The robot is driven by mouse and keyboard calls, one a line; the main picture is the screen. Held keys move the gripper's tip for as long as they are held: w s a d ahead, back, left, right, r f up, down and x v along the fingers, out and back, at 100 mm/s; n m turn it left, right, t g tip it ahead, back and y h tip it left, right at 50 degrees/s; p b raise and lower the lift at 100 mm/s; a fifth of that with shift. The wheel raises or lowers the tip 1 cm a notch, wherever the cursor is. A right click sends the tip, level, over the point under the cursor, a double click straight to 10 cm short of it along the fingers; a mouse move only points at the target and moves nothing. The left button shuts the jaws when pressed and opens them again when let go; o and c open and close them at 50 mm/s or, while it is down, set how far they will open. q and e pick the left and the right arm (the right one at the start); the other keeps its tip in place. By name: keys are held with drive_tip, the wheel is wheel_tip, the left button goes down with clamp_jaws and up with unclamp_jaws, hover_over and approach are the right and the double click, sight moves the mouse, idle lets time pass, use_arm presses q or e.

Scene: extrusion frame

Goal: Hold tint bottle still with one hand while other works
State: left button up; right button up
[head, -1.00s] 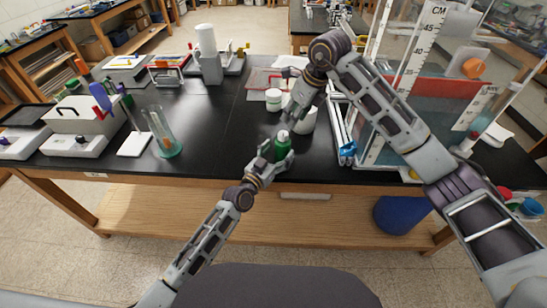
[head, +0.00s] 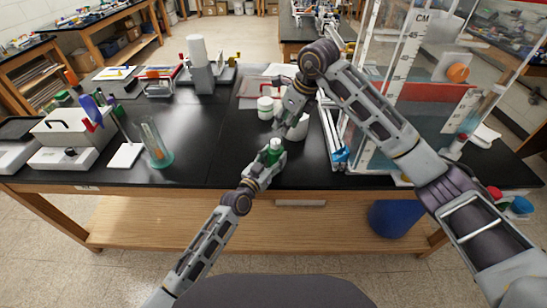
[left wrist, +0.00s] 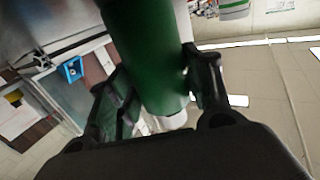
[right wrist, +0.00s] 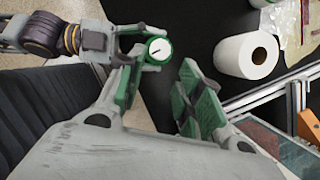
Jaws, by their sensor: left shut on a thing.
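The tint bottle (head: 271,153) is a green bottle with a pale cap. It is between the fingers of my left gripper (head: 266,160), near the table's front edge. In the left wrist view the green bottle (left wrist: 150,50) fills the gap between the fingers (left wrist: 165,95), which are shut on it. In the right wrist view its round top (right wrist: 158,49) shows from above, white with a dark mark and a green rim. My right gripper (right wrist: 160,95) is open and empty, its fingers apart beside the bottle. In the head view my right gripper (head: 285,125) is just above and right of the bottle.
A white paper roll (right wrist: 246,55) stands right of my right gripper. White jars (head: 265,107) stand behind it. A clear tank with a scale (head: 400,120) is at the right. A glass cylinder (head: 154,145) stands at the left. The black tabletop (head: 205,130) between is clear.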

sight(275, 141)
drive_tip(key=o, duration=0.4)
drive_tip(key=a+m+h, duration=0.1)
drive_tip(key=m, duration=0.5)
drive_tip(key=w+a+r+m+g+h, duration=0.1)
drive_tip(key=m, duration=0.6)
drive_tip(key=w+a+r+m+g+h, duration=0.1)
drive_tip(key=m, duration=0.6)
drive_tip(key=shift+w+a+r, duration=0.15)
drive_tip(key=shift+r, duration=0.05)
idle(0.3)
drive_tip(key=shift+f, duration=0.15)
drive_tip(key=shift+f, duration=5.85)
drive_tip(key=shift+c, duration=0.3)
drive_tip(key=c, duration=1)
